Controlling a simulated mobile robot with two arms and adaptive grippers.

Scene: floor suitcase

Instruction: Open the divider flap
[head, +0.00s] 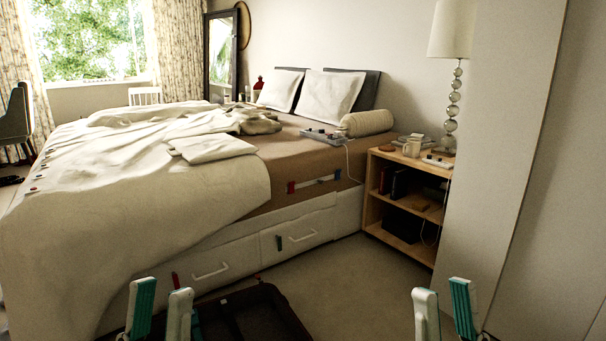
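A dark suitcase (262,312) lies on the floor at the bottom of the head view, in front of the bed drawers. Its near part is cut off by the lower picture edge, and I cannot make out the divider flap in its dark inside. My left gripper (160,313) shows at the bottom left, overlapping the suitcase's left side in the picture. Its fingers are apart with nothing visible between them. My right gripper (446,312) is at the bottom right, to the right of the suitcase. Its fingers are apart and empty.
A bed (240,235) with drawers stands behind the suitcase, its cream blanket (120,200) hanging down at the left. A wooden nightstand (408,239) stands at the right, beside a pale upright panel (505,150). Carpet (350,285) is clear between suitcase and nightstand.

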